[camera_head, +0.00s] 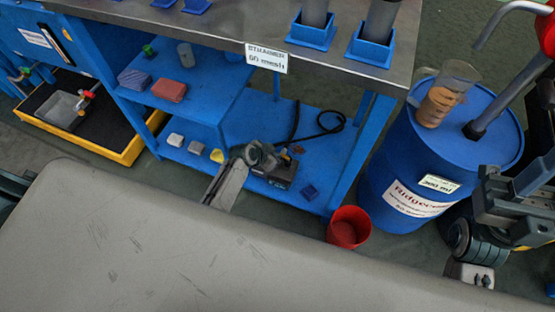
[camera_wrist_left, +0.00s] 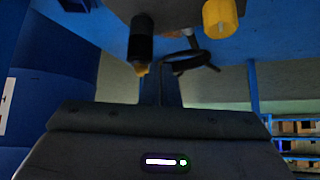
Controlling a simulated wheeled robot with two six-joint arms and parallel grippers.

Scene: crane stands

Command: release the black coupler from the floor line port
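My left gripper (camera_head: 272,172) is over the lower blue shelf, and its dark body hides what is beneath it. In the left wrist view its dark housing fills the bottom, and no fingertips can be made out. A black cylinder with a brass-coloured tip, which looks like the black coupler (camera_wrist_left: 141,42), sits by a dark block (camera_wrist_left: 172,10). It is apart from the housing in the picture. I cannot tell whether the fingers touch it. The floor line port cannot be clearly made out. My right gripper (camera_head: 510,205) is at the right edge, its fingers unclear.
A black hose (camera_head: 330,122) loops on the lower shelf (camera_head: 255,118). A red bucket (camera_head: 348,228) and a blue drum (camera_head: 390,165) stand to the right. The bench top (camera_head: 225,22) overhangs the shelves.

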